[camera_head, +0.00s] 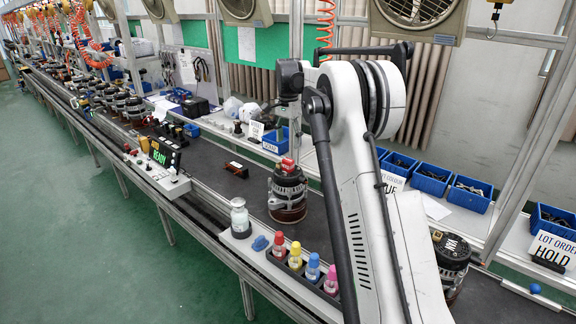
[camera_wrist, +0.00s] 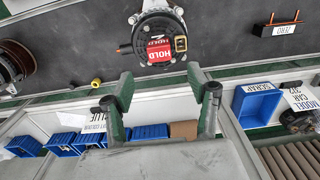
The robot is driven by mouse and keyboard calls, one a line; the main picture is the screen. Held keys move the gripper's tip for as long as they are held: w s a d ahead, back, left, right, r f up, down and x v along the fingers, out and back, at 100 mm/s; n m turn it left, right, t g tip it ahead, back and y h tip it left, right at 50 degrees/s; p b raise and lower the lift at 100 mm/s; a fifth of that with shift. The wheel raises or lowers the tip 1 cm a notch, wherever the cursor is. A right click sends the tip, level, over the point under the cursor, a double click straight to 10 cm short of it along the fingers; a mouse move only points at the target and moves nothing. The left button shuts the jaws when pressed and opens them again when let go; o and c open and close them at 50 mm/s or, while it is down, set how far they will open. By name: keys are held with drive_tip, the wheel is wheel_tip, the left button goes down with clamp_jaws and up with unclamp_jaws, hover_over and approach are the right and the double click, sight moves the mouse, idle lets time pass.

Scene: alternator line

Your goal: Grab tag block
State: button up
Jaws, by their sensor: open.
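A red block lettered HOLD (camera_wrist: 157,50), which I take for the tag block, sits on top of an alternator (camera_wrist: 168,14). In the head view the red block (camera_head: 287,165) shows on the alternator (camera_head: 287,194), which stands on the dark belt. My gripper (camera_wrist: 168,90) is open and empty in the wrist view, its two green-grey fingers apart. The red block lies beyond the fingertips, a little left of the middle between them. It is not between the fingers. The gap in depth is hard to tell.
A black block marked ZERO (camera_wrist: 284,29) lies on the belt to the right. Another alternator (camera_head: 452,255) stands right of my arm. Blue bins (camera_head: 432,179) line the back shelf.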

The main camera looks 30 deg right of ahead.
sight(288, 160)
wheel_tip(288, 160, down, 9)
drive_tip(key=shift+s+a+p, duration=0.1)
drive_tip(key=shift+a+p, duration=0.05)
drive_tip(key=shift+p, duration=0.45)
drive_tip(key=c, duration=1.1)
